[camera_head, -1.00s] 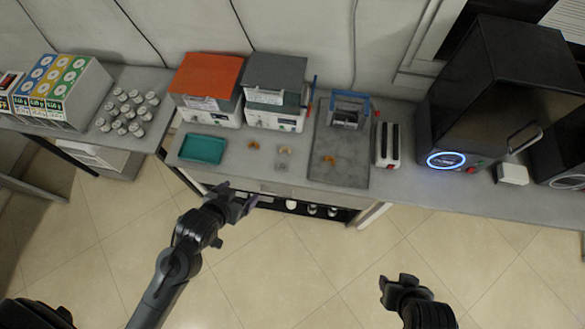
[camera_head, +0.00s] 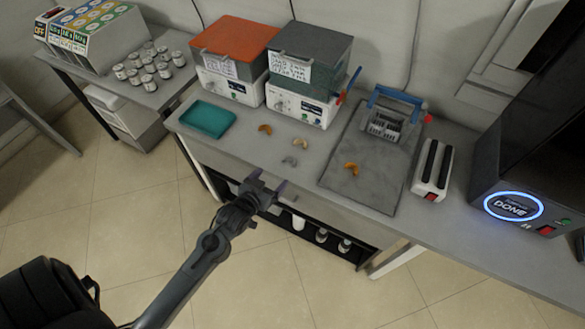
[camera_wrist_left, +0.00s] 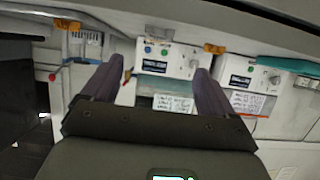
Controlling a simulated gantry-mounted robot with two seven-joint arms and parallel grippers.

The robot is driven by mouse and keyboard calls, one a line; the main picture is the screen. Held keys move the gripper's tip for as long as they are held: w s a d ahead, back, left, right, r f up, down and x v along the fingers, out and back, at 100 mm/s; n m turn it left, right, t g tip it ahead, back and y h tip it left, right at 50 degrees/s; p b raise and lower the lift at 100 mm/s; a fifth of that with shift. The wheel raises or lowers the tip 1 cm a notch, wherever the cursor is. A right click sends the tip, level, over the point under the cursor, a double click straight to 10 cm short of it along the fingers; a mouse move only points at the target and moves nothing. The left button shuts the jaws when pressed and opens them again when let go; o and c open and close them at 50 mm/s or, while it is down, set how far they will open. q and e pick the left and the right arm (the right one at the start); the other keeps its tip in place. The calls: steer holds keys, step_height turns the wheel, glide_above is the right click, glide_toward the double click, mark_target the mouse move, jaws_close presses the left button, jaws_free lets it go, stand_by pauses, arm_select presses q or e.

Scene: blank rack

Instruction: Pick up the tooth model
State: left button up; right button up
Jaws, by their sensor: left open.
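Several small arch-shaped tooth models lie on the grey bench. An orange one (camera_head: 264,129) lies at the left, with a beige one (camera_head: 300,143) and a grey one (camera_head: 289,160) to its right. Another orange one (camera_head: 351,169) lies on the dark grey slab. My left gripper (camera_head: 270,190) is open and empty by the bench's front edge, on the near side of the models. In the left wrist view its two fingers (camera_wrist_left: 160,85) are spread, with orange pieces at the slab (camera_wrist_left: 65,25) and near the tray (camera_wrist_left: 214,48). My right gripper is out of view.
A teal tray (camera_head: 208,120) lies at the bench's left end. Two boxy machines, orange-topped (camera_head: 232,60) and grey-topped (camera_head: 308,75), stand behind the models. A blue-handled device (camera_head: 390,115) sits on the slab, with a white device (camera_head: 433,170) right of it. A black oven stands far right.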

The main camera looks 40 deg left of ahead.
mark_target(290, 159)
arm_select(q)
steer(key=b+x, duration=0.1)
steer(key=x, duration=0.4)
steer(key=shift+w+d+f, duration=0.1)
steer(key=shift+d+f, duration=0.05)
steer(key=shift+w+f, duration=0.3)
steer(key=shift+w, duration=0.25)
steer(key=shift+b+x, duration=0.75)
steer(key=shift+x, duration=1.6)
steer(key=c, duration=1.1)
